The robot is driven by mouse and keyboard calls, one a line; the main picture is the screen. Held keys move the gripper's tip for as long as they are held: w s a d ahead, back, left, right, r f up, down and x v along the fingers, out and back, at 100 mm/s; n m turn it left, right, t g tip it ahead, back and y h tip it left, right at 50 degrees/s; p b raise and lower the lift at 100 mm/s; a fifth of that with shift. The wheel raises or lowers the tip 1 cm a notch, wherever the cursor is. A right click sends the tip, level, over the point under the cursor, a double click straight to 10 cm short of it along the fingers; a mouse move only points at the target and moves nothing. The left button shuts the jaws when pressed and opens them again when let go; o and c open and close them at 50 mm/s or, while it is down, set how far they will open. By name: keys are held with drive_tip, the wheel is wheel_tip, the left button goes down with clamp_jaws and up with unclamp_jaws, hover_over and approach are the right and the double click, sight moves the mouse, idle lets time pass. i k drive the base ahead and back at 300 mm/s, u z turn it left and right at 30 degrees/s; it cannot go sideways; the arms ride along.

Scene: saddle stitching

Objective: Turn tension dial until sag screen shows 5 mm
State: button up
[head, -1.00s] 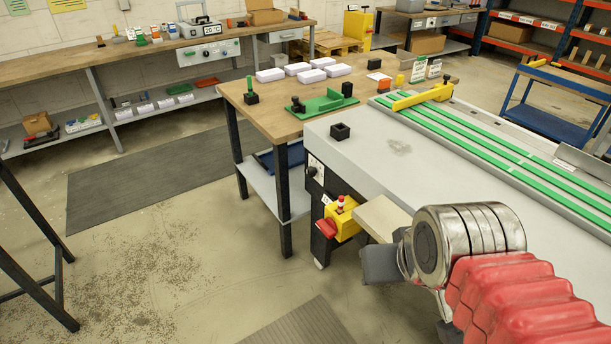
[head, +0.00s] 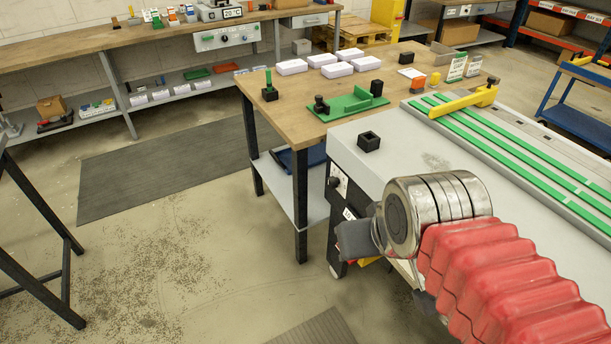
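A black round knob (head: 333,182), which may be the tension dial, sits on the end face of the grey belt machine (head: 400,150). A small pale panel (head: 342,178) with dark marks is beside it; I cannot read a sag value on it. The machine carries long green belts (head: 500,145). My arm reaches in from the lower right, and the dark end piece that seems to be my gripper (head: 356,240) is in front of the machine's end, below the knob and apart from it in the picture. Its fingers cannot be made out. My arm hides the machine's lower front.
A wooden table (head: 310,112) with white blocks and a green fixture (head: 350,103) adjoins the machine. A black square socket (head: 369,141) sits on the machine top. A bench (head: 110,50) lines the wall. Floor on the left is open around a grey mat (head: 160,170).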

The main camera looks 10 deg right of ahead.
sight(331, 182)
drive_tip(key=u, duration=0.55)
drive_tip(key=i, duration=0.95)
drive_tip(key=u, duration=0.55)
